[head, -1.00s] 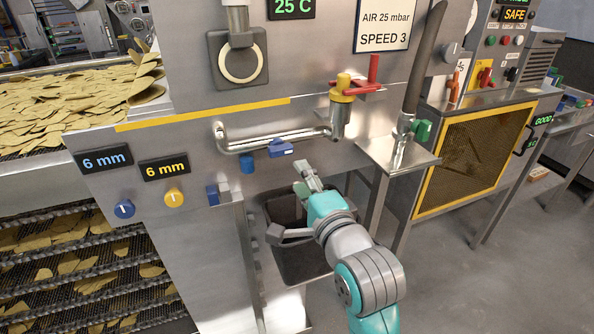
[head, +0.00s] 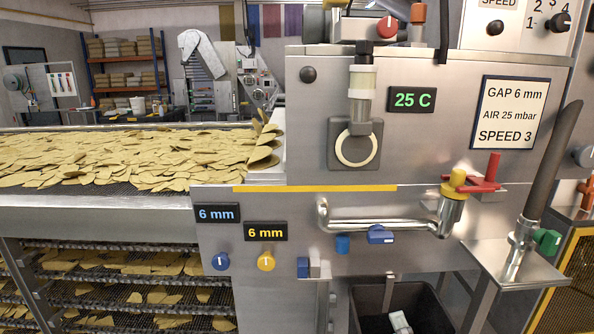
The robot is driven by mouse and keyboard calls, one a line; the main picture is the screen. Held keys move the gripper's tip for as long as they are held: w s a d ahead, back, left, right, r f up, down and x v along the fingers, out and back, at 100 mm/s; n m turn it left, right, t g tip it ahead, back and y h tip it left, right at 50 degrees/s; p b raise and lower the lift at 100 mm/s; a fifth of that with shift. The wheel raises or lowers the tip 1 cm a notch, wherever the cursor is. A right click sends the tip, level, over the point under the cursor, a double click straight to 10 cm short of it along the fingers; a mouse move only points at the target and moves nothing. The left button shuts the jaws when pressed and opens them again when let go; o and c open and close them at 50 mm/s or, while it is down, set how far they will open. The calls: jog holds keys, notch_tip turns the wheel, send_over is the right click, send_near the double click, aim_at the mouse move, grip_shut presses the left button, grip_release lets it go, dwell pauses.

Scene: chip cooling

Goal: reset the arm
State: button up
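My arm is almost wholly out of the head view. A small pale grey piece at the bottom edge, in front of the dark bin, looks like the tip of my gripper (head: 400,322). The rest of it is cut off below the picture, so its opening and anything it holds are hidden. The piece is below the blue valve handle (head: 380,234) and apart from it.
The steel machine front carries a curved pipe (head: 375,224), a yellow-and-red valve (head: 456,184) and two knobs. A dark bin (head: 365,303) stands below. A steel shelf (head: 515,270) juts out at right. Chips cover the conveyor (head: 100,200) at left.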

jog(key=s+f+n+g, duration=0.1)
jog(key=s+f+n, duration=0.4)
jog(key=s+f, duration=0.6)
jog(key=s+f+n+g, duration=0.1)
jog(key=s+f+n, duration=0.55)
jog(key=s, duration=0.85)
jog(key=s+n, duration=0.3)
jog(key=s, duration=0.8)
jog(key=shift+s+a+f+g, duration=0.15)
jog(key=shift+a+f+g, duration=0.05)
jog(key=shift+f+g, duration=0.1)
jog(key=shift+n, duration=0.25)
